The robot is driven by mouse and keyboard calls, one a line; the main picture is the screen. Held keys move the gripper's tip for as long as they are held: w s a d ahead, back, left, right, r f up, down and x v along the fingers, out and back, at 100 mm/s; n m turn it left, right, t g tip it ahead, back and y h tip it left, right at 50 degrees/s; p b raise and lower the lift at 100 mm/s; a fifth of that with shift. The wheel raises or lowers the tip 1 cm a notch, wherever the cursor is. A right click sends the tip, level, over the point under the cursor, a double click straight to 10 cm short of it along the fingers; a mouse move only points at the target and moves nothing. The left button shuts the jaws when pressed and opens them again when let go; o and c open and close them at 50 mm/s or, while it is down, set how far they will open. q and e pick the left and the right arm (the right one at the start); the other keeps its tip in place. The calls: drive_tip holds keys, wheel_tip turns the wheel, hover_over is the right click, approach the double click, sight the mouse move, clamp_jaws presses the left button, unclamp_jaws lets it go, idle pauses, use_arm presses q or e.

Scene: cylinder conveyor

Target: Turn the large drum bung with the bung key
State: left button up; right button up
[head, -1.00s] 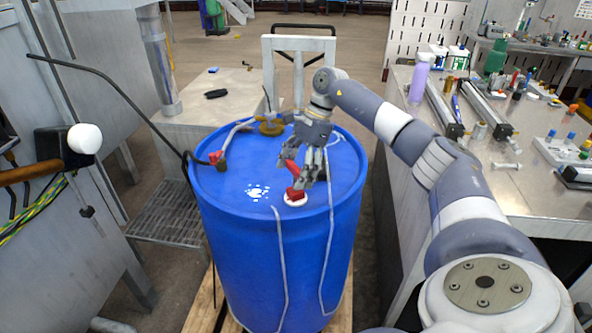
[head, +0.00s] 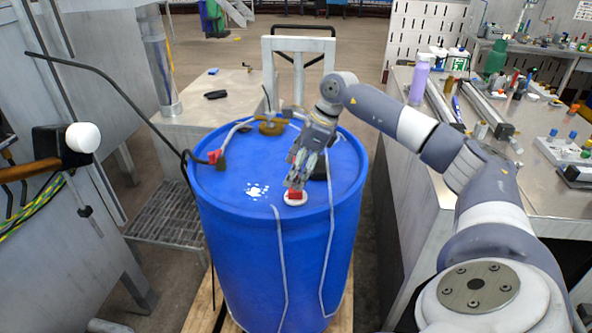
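The large blue drum (head: 275,255) stands upright in the middle of the head view. A white bung (head: 295,202) sits near the front edge of its lid. The red bung key (head: 295,194) stands on the bung; only its lower part shows, and my fingers hide the rest. My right gripper (head: 297,181) comes in from the right and points down over the key, its fingertips just above the visible red part. The fingers look close together around or in front of the key, but I cannot tell whether they grip it. My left gripper is not in view.
A brass fitting (head: 270,127) and a hose with a red-handled valve (head: 215,157) are at the lid's back and left. A dark rod crosses from the left. A bench (head: 520,190) with bottles and parts stands right.

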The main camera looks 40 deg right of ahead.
idle(0.3)
drive_tip(key=shift+m+t+h, duration=0.4)
drive_tip(key=shift+m+h, duration=0.2)
drive_tip(key=shift+m, duration=1.2)
drive_tip(key=shift+b, duration=0.3)
drive_tip(key=shift+m, duration=0.5)
drive_tip(key=shift+m+t+h, duration=0.3)
drive_tip(key=shift+m+h, duration=0.3)
drive_tip(key=shift+m, duration=0.6)
drive_tip(key=m+h, duration=0.1)
drive_tip(key=m, duration=0.2)
drive_tip(key=shift+a+b, duration=0.1)
drive_tip(key=shift+b, duration=0.2)
drive_tip(key=shift+m, duration=0.3)
